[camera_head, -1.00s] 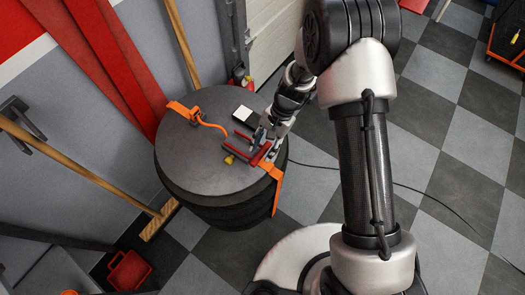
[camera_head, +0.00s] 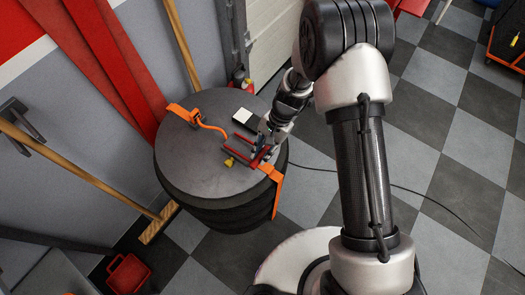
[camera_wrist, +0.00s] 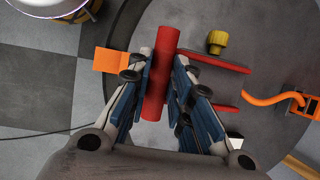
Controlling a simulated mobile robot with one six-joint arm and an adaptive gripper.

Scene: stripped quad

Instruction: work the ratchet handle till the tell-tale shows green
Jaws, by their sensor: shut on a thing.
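The ratchet with red side bars (camera_head: 242,143) sits on the dark round stack (camera_head: 195,165). Its thick red handle (camera_wrist: 155,95) stands between the blue-padded fingers of my gripper (camera_wrist: 160,72) in the wrist view. My gripper (camera_head: 266,147) is shut on this handle, at the right side of the stack top in the head view. An orange strap (camera_head: 272,188) runs from the ratchet over the edge. A small black box with a white face (camera_head: 243,115) lies behind the ratchet; it may be the tell-tale. I see no green on it.
A yellow knob (camera_head: 230,161) sits beside the ratchet. An orange hook and strap end (camera_head: 205,122) lie on the far left of the top. A thin cable crosses the checkered floor at right.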

